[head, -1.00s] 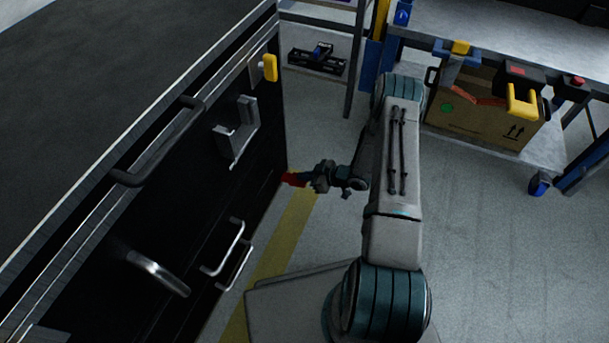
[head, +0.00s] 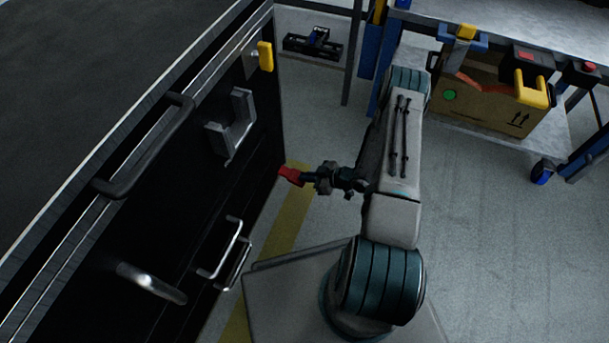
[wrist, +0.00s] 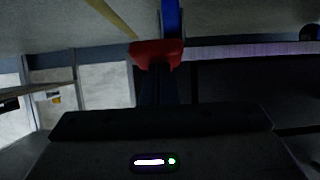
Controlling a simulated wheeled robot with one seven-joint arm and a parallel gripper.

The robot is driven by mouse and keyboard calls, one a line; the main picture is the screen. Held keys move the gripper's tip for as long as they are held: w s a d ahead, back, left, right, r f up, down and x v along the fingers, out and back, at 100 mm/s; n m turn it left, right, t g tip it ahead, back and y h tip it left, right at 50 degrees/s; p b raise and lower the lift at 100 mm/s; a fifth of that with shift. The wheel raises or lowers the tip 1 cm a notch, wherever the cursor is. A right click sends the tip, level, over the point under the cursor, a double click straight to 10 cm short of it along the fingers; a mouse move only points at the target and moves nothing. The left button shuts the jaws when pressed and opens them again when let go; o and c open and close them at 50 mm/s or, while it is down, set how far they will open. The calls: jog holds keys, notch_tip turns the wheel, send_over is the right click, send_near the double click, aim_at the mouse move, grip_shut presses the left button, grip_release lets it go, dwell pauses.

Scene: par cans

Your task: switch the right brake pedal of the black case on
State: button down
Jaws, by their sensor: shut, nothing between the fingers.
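The black case (head: 150,215) fills the left of the head view, with its dark top and its front of handles and latches. I cannot make out a brake pedal on it in either view; its lower right part is out of sight or too dark. My gripper (head: 288,176) has red fingertips and is just beside the case's right front edge, above the floor. I cannot tell whether it touches the case. In the wrist view the red fingertips (wrist: 156,50) are together and empty, with a blue upright strip behind them.
A yellow latch (head: 265,56) and grey bracket (head: 231,125) stick out from the case. A workbench (head: 500,25) with a cardboard box (head: 480,103) on its lower shelf stands at the back right. Grey floor with a yellow stripe (head: 265,245) lies open between.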

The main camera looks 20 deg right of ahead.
jog(key=shift+s+d+f, duration=0.1)
jog(key=shift+d+f, duration=0.25)
jog(key=shift+f, duration=0.45)
notch_tip(320, 180, up, 5)
jog(key=p, duration=0.3)
jog(key=s+d+p, duration=0.2)
jog(key=s+d, duration=0.4)
jog(key=d, duration=0.2)
jog(key=shift+s+p, duration=0.15)
jog(key=shift+p, duration=0.15)
jog(key=shift+d, duration=0.1)
